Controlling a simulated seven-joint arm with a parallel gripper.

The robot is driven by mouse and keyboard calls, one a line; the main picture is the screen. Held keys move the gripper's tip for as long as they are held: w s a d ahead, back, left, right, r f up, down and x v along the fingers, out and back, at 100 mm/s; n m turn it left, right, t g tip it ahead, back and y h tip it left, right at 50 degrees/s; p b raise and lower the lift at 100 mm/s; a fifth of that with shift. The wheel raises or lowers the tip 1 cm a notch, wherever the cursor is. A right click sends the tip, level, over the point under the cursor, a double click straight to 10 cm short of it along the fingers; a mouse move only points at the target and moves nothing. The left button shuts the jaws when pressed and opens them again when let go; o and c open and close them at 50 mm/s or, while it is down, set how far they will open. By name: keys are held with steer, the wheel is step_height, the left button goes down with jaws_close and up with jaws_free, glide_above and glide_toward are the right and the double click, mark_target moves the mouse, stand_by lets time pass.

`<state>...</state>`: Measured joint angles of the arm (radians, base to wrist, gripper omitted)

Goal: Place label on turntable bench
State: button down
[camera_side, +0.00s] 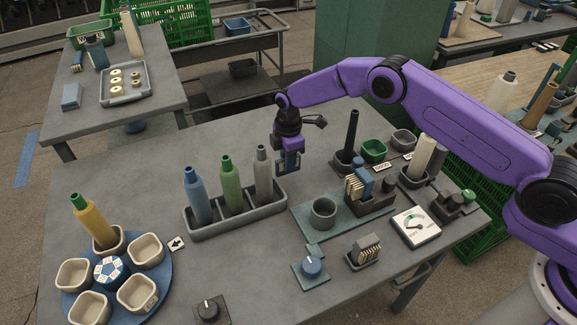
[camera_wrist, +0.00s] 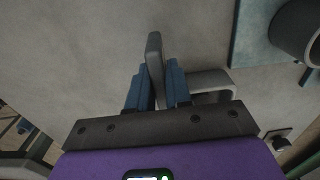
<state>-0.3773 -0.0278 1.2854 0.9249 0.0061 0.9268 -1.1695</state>
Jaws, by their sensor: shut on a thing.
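My gripper (camera_side: 287,168) hangs over the grey bench (camera_side: 130,170), just behind the right end of the bottle tray. In the wrist view its blue fingers (camera_wrist: 160,88) are shut on a thin grey flat piece (camera_wrist: 154,50), seen edge-on, possibly the label. Its face is hidden. In the side view it cannot be made out between the fingers. The blue turntable (camera_side: 160,278) is at the bench's front left, with several pale cups around a blue hub and a yellow bottle (camera_side: 90,222) leaning in one cup. A small arrow card (camera_side: 176,243) lies to its right.
The grey tray (camera_side: 238,224) holds blue, green and grey bottles. Right of my gripper are a teal plate (camera_side: 308,226) with a grey cup (camera_side: 324,212), a card rack (camera_side: 368,203) and a dial gauge (camera_side: 417,227). The bench's back left is clear.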

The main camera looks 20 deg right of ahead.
steer(key=shift+f, duration=1.25)
steer(key=shift+f, duration=0.1)
steer(key=c, duration=1.1)
jaws_free()
steer(key=shift+o, duration=0.2)
step_height(320, 180, up, 12)
steer(key=shift+f, duration=0.1)
steer(key=shift+r, duration=0.25)
